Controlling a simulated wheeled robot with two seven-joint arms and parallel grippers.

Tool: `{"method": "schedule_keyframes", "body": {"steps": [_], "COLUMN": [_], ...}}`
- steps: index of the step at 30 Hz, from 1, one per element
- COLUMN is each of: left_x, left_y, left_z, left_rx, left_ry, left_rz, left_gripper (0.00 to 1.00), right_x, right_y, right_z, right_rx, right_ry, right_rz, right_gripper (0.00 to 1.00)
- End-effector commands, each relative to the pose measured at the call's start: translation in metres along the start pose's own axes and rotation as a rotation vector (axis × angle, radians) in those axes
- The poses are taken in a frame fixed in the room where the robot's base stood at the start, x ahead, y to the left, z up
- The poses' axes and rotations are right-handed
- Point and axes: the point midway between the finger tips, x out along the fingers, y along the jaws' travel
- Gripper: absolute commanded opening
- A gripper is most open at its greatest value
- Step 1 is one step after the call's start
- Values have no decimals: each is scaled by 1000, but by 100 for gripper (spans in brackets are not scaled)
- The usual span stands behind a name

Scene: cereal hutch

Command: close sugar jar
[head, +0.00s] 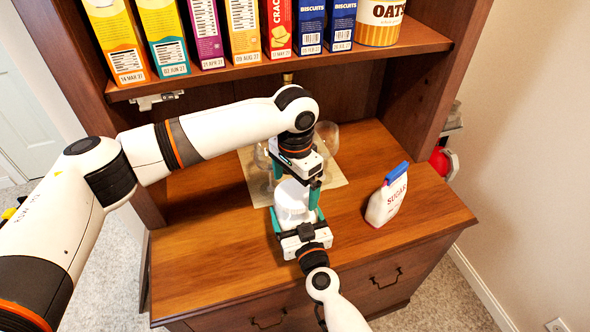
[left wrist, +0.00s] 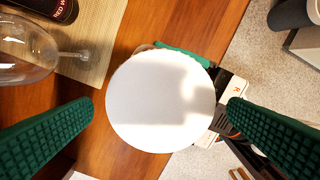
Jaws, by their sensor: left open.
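The sugar jar (head: 291,203) is whitish and stands near the front of the wooden counter. In the left wrist view a round white lid (left wrist: 160,100) covers its top; I cannot tell how tightly it sits. My left gripper (head: 297,183) points down over the jar. Its green fingers stand open on either side of the lid, with gaps, in the left wrist view (left wrist: 164,118). My right gripper (head: 298,219) comes from the front, with green fingers close against both sides of the jar. The lid hides part of these fingers from above.
A sugar bag (head: 387,197) with a blue clip stands to the right. Behind the jar, glasses (head: 326,137) stand on a beige mat (head: 337,178); a wine glass (left wrist: 28,48) and dark bottle (left wrist: 50,8) show beside the lid. A shelf (head: 290,68) of boxes overhangs the back.

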Motion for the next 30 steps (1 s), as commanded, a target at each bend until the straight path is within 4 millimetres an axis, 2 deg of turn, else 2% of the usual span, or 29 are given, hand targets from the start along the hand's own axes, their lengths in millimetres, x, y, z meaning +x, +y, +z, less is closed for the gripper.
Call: {"method": "schedule_keyframes", "body": {"steps": [6, 15, 23, 24, 29, 30], "left_x": [16, 17, 17, 17, 17, 17], "left_y": [0, 0, 0, 0, 0, 0], "left_z": [0, 0, 0, 0, 0, 0], "left_rx": [1, 1, 1, 3, 9, 9], "left_ry": [0, 0, 0, 0, -1, -1], "left_rz": [-1, 0, 0, 0, 0, 0], "left_gripper": [97, 96, 53, 52, 52, 83], "right_x": [0, 0, 0, 0, 0, 0], "right_y": [0, 0, 0, 0, 0, 0], "right_z": [-1, -1, -1, -1, -1, -1], "right_rx": [-1, -1, -1, -1, -1, -1], "right_ry": [2, 2, 2, 2, 2, 2], "right_rz": [0, 0, 0, 0, 0, 0], "right_gripper": [22, 22, 22, 22, 22, 22]}}
